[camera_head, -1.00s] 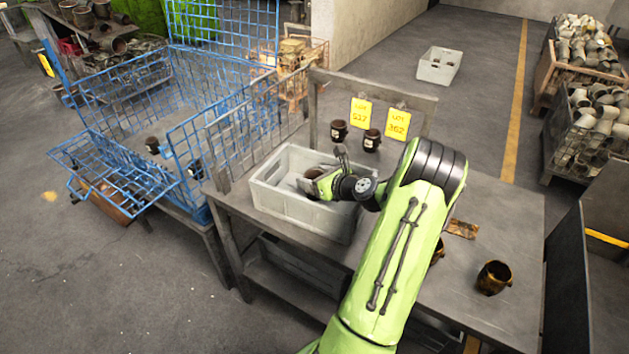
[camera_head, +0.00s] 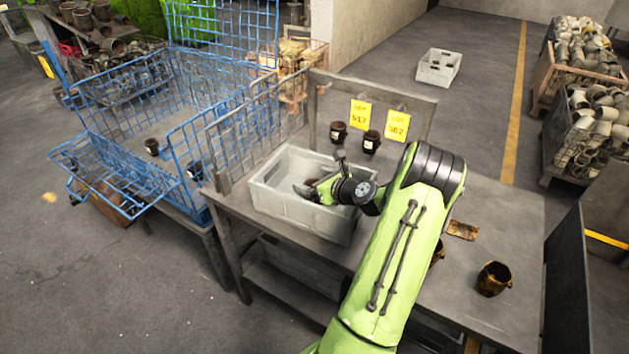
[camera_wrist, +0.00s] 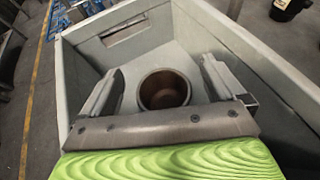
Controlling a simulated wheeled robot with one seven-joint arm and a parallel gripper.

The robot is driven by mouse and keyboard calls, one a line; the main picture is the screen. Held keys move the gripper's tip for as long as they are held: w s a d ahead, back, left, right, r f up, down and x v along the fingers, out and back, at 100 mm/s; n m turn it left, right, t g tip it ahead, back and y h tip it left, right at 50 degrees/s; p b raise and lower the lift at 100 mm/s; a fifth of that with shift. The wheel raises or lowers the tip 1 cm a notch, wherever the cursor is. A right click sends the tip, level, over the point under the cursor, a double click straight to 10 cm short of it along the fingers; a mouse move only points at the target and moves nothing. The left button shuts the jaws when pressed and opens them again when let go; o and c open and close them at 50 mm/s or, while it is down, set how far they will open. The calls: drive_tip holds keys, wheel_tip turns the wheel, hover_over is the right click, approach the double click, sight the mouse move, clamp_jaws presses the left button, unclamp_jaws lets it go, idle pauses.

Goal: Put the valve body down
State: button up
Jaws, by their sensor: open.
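The valve body (camera_wrist: 165,90) is a dark brown, hollow round piece. In the wrist view it stands upright inside the grey crate (camera_wrist: 78,50), with its open mouth facing the camera. My gripper (camera_wrist: 162,80) is open, with one finger on each side of the valve body and a gap visible on both sides. In the head view my gripper (camera_head: 312,187) is down inside the grey crate (camera_head: 300,208) on the workbench. There the valve body is mostly hidden by the gripper and cannot be made out clearly.
Two dark valve bodies (camera_head: 338,132) stand behind the crate below yellow lot tags (camera_head: 361,115). Another (camera_head: 494,279) stands at the bench's right, near a small brown plate (camera_head: 462,230). A blue wire cage (camera_head: 190,140) stands left of the bench.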

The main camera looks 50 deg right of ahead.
drive_tip(key=shift+r, duration=0.3)
drive_tip(key=p+v, duration=0.2)
drive_tip(key=v, duration=1)
drive_tip(key=w+a+r+n+g+y, duration=0.1)
drive_tip(key=w+a+r+n+g, duration=0.15)
drive_tip(key=a+n, duration=0.5)
drive_tip(key=w+a+r+n+g+y, duration=0.2)
drive_tip(key=w+a+n, duration=0.1)
drive_tip(key=a+n, duration=0.5)
drive_tip(key=w+a+r+n+g+y, duration=0.1)
drive_tip(key=w+a+r+n+g, duration=0.15)
drive_tip(key=a+n, duration=0.5)
drive_tip(key=s+a+r+n, duration=0.3)
drive_tip(key=s+a+n, duration=0.4)
drive_tip(key=s+a+r+n+h, duration=0.1)
drive_tip(key=s+a+r+n, duration=0.2)
drive_tip(key=s+a+n, duration=0.4)
drive_tip(key=shift+s+a+n, duration=0.3)
drive_tip(key=shift+a+n, duration=0.05)
drive_tip(key=shift+n, duration=0.45)
